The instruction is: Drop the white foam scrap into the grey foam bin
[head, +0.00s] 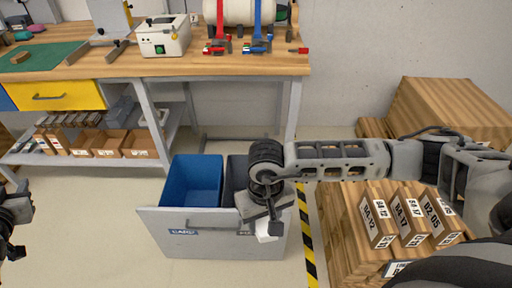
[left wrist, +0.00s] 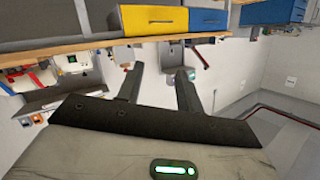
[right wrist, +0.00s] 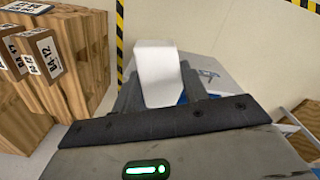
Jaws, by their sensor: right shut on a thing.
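My right gripper (head: 267,222) points down and is shut on the white foam scrap (head: 268,232). In the right wrist view the scrap (right wrist: 157,72) stands between the two fingers. In the head view it overlaps the right part of the pull-out's grey front panel (head: 180,246); its exact height is hard to tell. The grey foam bin (head: 236,172) sits right of the blue bin (head: 194,181), behind that panel. My right arm and gripper hide much of the grey bin and most of its label. My left gripper (left wrist: 158,85) is open and empty; only part of it shows at the head view's left edge.
A wooden crate stack with labelled boxes (head: 378,219) stands right, beyond a yellow-black floor stripe (head: 306,240). A workbench (head: 200,66) with a white device (head: 165,35) and clamps is behind. Floor left of the bins is clear.

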